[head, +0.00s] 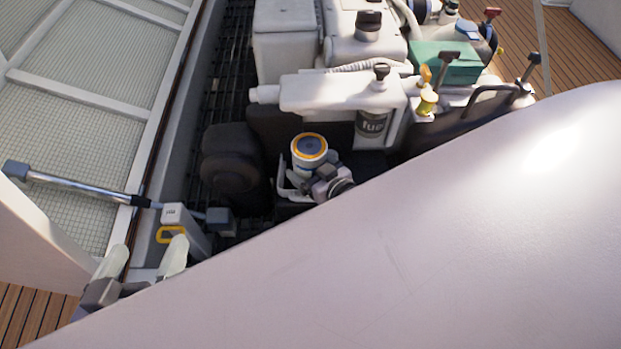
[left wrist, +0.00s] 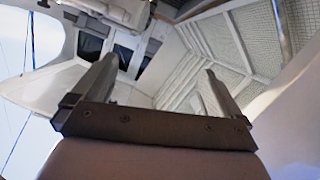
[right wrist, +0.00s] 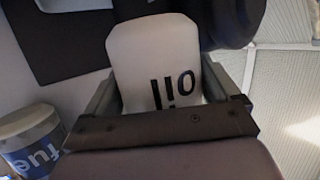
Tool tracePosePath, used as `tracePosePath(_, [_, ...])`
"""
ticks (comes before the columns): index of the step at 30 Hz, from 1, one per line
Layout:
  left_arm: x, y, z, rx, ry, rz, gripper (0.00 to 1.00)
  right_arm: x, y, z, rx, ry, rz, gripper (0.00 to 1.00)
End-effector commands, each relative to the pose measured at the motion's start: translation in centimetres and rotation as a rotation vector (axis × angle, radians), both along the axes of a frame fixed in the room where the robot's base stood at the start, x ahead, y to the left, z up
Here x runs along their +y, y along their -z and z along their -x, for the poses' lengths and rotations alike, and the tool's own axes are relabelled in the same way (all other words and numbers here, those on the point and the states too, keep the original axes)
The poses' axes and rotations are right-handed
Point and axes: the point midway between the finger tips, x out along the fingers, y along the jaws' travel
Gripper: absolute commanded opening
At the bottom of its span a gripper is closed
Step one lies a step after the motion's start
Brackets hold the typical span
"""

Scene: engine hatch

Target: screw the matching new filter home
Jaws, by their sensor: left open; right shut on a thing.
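A white filter (head: 309,150) with an orange ring on its upper end stands about upright in the head view, low beside the engine. My right gripper (head: 316,174) is shut on it. In the right wrist view the held white body (right wrist: 160,55) carries the word "oil", upside down in that picture. My left gripper (head: 144,260) is open and empty at the lower left, far from the filter. I cannot make out an oil filter seat.
A dark round drum (head: 236,165) stands just left of the held filter. A pale box (head: 184,225) with a yellow loop is near my left gripper. A metal strut (head: 85,187) crosses the left side. My right arm hides the lower right.

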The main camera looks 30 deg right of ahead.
Motion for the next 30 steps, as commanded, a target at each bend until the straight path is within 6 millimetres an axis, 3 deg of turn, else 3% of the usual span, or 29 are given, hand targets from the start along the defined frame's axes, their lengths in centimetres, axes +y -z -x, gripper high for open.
tracePosePath(16, [2.0,0.1,0.7,-0.155,-0.035,-0.118,1.0,-2.4,0.1,-5.1,-0.006,-0.001,0.001,0.52])
tracePosePath(30, [2.4,-0.3,0.9,-0.197,-0.043,-0.146,1.0,-4.1,-0.5,-8.7,-0.004,0.0,0.0,0.52])
